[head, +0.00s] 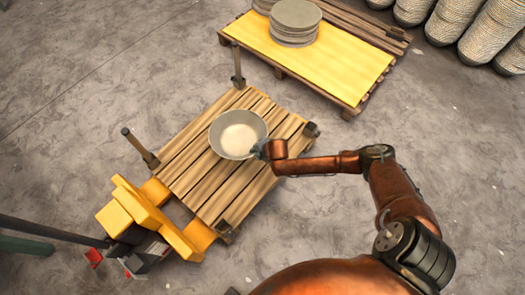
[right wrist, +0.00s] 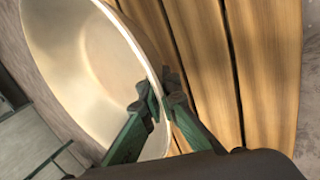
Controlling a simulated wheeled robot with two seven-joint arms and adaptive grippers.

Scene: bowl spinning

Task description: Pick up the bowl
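A round grey-white bowl (head: 238,134) sits on a slatted wooden pallet table (head: 200,165) in the head view. My right gripper (head: 259,150) is at the bowl's right rim. In the right wrist view the bowl (right wrist: 85,60) fills the left side, and the right gripper's green fingers (right wrist: 160,98) straddle its rim, one inside and one outside. The fingers are close together and look shut on the rim. The bowl appears to rest on the slats. My left gripper is not in view.
Posts (head: 140,148) stand at the pallet's corners. Another pallet with a yellow top (head: 310,65) carries a stack of grey discs (head: 295,20). Ribbed grey cylinders (head: 450,20) stand at the upper right. Grey floor between is clear.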

